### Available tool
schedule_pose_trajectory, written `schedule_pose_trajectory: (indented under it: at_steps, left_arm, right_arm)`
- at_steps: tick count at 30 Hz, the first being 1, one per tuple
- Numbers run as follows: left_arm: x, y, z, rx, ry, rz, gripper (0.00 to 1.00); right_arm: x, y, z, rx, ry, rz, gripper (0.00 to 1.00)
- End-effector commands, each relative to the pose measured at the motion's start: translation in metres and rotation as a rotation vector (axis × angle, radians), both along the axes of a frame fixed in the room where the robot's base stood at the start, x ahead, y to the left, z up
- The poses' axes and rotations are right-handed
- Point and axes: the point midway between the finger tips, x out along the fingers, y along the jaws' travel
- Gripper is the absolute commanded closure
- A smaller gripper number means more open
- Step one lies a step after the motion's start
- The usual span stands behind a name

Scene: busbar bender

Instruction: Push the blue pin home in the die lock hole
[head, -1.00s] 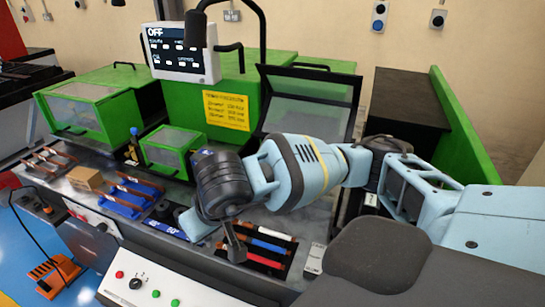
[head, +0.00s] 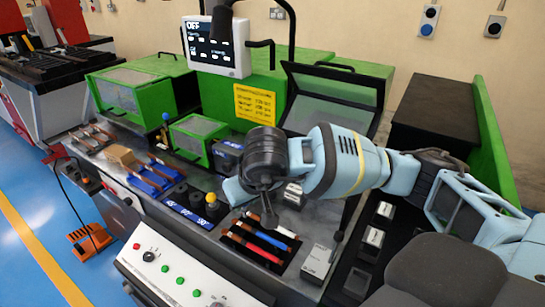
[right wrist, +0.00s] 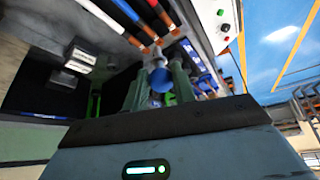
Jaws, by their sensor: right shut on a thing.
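The blue pin's round blue knob (right wrist: 159,82) sits between my right fingers in the right wrist view, with a grey part just beyond it. My right gripper (right wrist: 157,88) is shut on this pin. In the head view my right gripper (head: 268,217) points down above the bar tray, and the pin cannot be made out there. A separate blue-knobbed post (head: 165,118) stands left of the small green guard. The die lock hole cannot be made out in either view. My left gripper is not in view.
The bar tray (head: 230,256) holds several coloured bars. Left of it are a yellow knob (head: 211,198) and blue angle-marked blocks (head: 187,213). A small green guard (head: 200,134) and a screen reading OFF (head: 215,47) stand behind. A button panel (head: 180,275) is in front.

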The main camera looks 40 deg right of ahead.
Motion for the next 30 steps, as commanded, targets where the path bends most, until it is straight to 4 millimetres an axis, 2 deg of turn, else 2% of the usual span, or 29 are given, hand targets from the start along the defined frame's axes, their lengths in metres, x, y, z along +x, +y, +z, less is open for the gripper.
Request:
schedule_pose_trajectory:
  at_steps: [1, 6, 12, 15, 19, 30]
  left_arm:
    - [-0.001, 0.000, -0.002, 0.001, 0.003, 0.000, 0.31]
    - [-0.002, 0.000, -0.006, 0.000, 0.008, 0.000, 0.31]
    - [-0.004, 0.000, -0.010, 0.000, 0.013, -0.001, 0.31]
    - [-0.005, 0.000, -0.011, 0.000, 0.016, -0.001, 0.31]
    - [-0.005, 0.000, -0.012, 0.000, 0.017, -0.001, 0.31]
    - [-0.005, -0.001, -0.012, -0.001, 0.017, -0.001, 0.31]
  right_arm:
    - [0.019, -0.013, -0.002, 0.001, 0.000, -0.020, 1.00]
    - [0.074, -0.063, -0.005, 0.000, -0.001, -0.057, 1.00]
    - [0.114, -0.121, -0.013, 0.005, 0.006, -0.089, 1.00]
    - [0.123, -0.141, -0.018, 0.007, 0.012, -0.098, 1.00]
    - [0.129, -0.156, -0.021, 0.009, 0.015, -0.103, 1.00]
    - [0.130, -0.160, -0.022, 0.007, 0.016, -0.103, 1.00]
